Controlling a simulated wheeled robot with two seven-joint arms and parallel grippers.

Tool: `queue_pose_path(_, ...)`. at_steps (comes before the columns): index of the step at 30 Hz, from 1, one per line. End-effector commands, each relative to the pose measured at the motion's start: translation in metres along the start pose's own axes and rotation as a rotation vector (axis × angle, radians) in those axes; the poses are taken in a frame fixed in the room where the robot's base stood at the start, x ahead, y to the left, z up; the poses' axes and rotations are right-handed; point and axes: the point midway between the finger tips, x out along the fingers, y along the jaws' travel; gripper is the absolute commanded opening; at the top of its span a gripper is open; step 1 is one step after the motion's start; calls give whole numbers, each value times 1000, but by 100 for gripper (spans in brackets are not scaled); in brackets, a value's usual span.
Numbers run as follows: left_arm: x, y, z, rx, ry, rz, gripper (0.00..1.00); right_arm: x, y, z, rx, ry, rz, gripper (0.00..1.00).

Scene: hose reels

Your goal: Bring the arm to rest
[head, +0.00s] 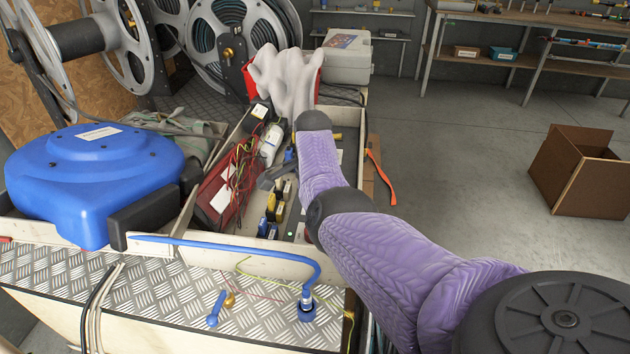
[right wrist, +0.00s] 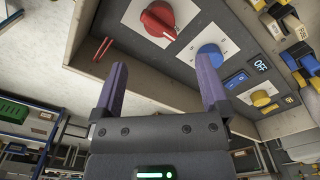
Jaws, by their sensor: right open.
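My right arm (head: 335,190), in a purple quilted sleeve with dark joints, reaches from the lower right over the open tray (head: 245,246) in the head view. Its gripper cannot be made out there. In the right wrist view my right gripper (right wrist: 162,72) has its two purple fingers spread, with nothing between them. My left gripper is not in view.
A blue hose reel (head: 95,165) sits left of the tray. Large grey reels (head: 240,40) and whitish gloves (head: 285,80) stand behind. A blue hose (head: 235,248) crosses the tray's front. A cardboard box (head: 585,180) is on the otherwise clear floor at right.

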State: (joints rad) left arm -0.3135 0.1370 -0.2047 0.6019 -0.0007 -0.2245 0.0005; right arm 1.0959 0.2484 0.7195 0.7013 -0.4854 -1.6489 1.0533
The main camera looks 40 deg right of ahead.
Motion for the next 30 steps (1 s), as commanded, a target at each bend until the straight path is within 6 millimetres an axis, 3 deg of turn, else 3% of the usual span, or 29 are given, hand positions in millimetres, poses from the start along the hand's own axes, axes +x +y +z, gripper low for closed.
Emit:
queue_pose_path(2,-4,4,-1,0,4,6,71,-7,0,0,0,0,-1,95)
queue_pose_path(14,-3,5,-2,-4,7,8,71,-5,0,0,-1,1,1,95)
queue_pose_path(17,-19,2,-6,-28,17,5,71,-11,5,-9,-62,56,2,95)
queue_pose_path(20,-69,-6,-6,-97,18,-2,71,-23,21,-42,-319,251,29,95)
queue_pose_path(24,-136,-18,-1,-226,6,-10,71,-32,53,-86,-864,540,151,95)
queue_pose_path(28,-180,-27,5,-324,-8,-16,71,-36,82,-105,-1343,694,285,95)
queue_pose_path(30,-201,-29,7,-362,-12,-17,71,-23,108,-100,-1626,724,348,95)
